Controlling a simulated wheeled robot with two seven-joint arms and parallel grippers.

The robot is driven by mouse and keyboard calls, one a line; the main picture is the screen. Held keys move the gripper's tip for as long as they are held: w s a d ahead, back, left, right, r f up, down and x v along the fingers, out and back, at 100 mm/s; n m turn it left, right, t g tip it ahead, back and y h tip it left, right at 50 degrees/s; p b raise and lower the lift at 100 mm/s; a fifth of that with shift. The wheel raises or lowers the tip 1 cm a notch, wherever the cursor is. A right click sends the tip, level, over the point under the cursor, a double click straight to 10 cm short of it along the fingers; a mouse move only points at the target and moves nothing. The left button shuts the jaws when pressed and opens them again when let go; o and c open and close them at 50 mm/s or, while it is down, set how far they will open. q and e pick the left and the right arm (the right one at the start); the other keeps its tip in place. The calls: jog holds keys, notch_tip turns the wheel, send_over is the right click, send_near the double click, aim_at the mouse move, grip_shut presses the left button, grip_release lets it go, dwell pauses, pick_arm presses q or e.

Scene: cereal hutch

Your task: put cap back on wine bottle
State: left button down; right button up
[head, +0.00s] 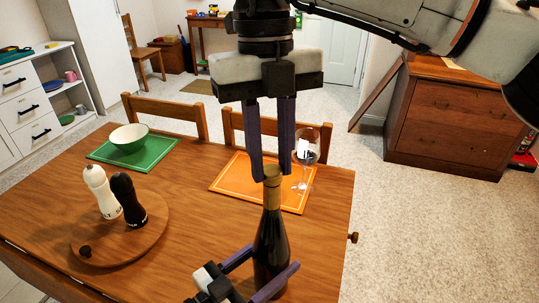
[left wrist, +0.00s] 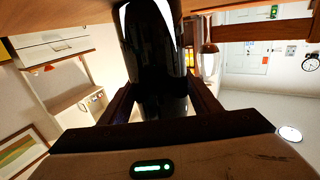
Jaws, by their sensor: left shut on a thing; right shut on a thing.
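The dark wine bottle (head: 270,240) stands upright near the table's right side. My left gripper (head: 272,258) is shut on its lower body; the left wrist view shows the dark bottle (left wrist: 155,60) between its fingers. My right gripper (head: 270,172) points down from above. It is shut on a small tan cap (head: 272,171) right at the top of the bottle's gold neck. The cap is in line with the neck. I cannot tell whether it is seated or just held at the mouth, since the fingers partly cover it.
A wine glass (head: 305,150) stands on an orange placemat (head: 229,185) close behind the bottle. A green bowl (head: 129,137) sits on a green placemat (head: 98,153). White (head: 101,190) and black (head: 127,198) mills stand on a round wooden board (head: 120,248). Chair backs line the far edge.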

jog(key=m, duration=0.4)
jog(key=shift+d+m+y, duration=0.2)
jog(key=shift+m+y, duration=0.1)
jog(key=m, duration=0.6)
jog(key=shift+d+y, duration=0.1)
jog(key=shift+y, duration=0.3)
jog(key=m, duration=0.4)
jog(key=shift+m, duration=0.4)
jog(key=m+t, duration=0.1)
jog(key=m, duration=0.3)
jog(key=shift+s+y, duration=0.15)
jog(key=shift+y, duration=0.15)
jog(key=o, duration=1)
jog(key=shift+r, duration=2.2)
jog(key=shift+c, duration=0.3)
